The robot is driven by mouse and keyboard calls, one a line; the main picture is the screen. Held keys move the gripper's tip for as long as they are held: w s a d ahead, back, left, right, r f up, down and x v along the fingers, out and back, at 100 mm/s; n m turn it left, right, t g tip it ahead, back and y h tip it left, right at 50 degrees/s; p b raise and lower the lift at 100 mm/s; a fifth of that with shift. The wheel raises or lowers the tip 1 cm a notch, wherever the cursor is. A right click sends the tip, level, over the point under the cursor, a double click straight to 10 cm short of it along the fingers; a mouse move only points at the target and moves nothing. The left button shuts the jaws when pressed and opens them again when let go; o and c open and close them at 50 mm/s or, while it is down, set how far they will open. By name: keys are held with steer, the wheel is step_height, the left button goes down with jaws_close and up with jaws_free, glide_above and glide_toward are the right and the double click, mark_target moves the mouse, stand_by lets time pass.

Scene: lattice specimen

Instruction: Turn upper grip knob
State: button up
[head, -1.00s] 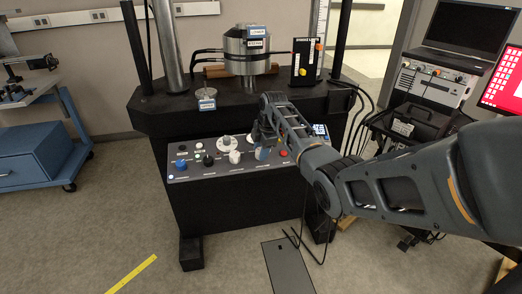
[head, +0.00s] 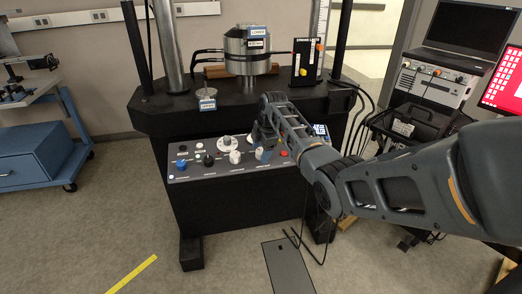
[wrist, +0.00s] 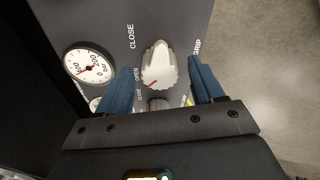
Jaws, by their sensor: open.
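A white ridged knob (wrist: 158,66) sits on the grey control panel in the wrist view. CLOSE and OPEN are printed to its left and GRIP to its right. My gripper (wrist: 161,70) is open, with one blue finger on each side of this knob and a visible gap on both sides. Whether the fingers reach down beside the knob or hover above it is unclear. In the head view my gripper (head: 263,153) is at the right half of the panel, and its wrist partly hides that area.
A pressure gauge (wrist: 88,63) is left of the knob, and a darker knob (wrist: 158,104) lies near the gripper body. In the head view another white knob (head: 235,157), a black knob (head: 208,160) and a red button (head: 284,153) are close by. Open floor lies in front.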

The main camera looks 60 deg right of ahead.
steer(key=v, duration=0.7)
steer(key=shift+s+r, duration=0.15)
steer(key=shift+r, duration=0.2)
stand_by(0.4)
